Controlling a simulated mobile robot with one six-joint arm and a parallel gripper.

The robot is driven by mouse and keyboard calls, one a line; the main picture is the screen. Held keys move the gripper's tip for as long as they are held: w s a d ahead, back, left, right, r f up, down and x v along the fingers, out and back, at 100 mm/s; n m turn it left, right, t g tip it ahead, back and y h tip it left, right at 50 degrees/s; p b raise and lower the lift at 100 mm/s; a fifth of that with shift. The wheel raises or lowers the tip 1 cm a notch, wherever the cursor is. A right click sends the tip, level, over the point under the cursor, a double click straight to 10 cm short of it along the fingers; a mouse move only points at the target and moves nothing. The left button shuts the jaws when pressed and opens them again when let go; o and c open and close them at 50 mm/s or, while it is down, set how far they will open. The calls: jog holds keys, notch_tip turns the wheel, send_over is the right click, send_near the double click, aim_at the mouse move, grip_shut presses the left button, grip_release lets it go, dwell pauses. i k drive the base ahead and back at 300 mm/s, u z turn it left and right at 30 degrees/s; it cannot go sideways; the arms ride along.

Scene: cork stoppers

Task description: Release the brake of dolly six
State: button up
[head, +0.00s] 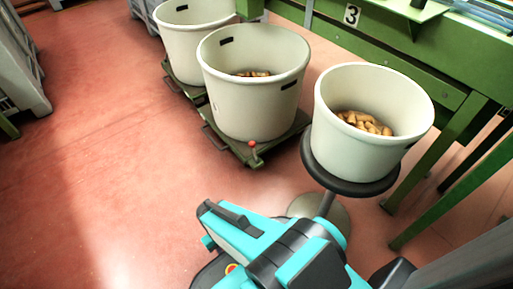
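A low green dolly (246,152) stands on the floor under the middle cream tub (247,110). A small lever with a red knob (253,144) sticks up at its front edge. I cannot tell from this view whether this brake lever is set or released. A second green dolly (171,84) stands behind it under another cream tub (185,50). I can read no number six on either dolly. My teal and black arm shows at the bottom, in front of the dollies. My gripper's fingers do not show.
A cream tub of corks (340,150) stands on a black round stand (322,172) right of the middle dolly, close to my arm. A green bench (400,75) marked 3 runs along the right. Grey crates (15,70) stand at the left. The red floor (110,150) between is clear.

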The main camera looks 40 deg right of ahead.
aim_at(252, 143)
jog(key=z, duration=0.1)
jog(key=k, duration=0.95)
jog(key=u, duration=0.7)
jog(key=i, duration=1)
jog(key=z, duration=0.1)
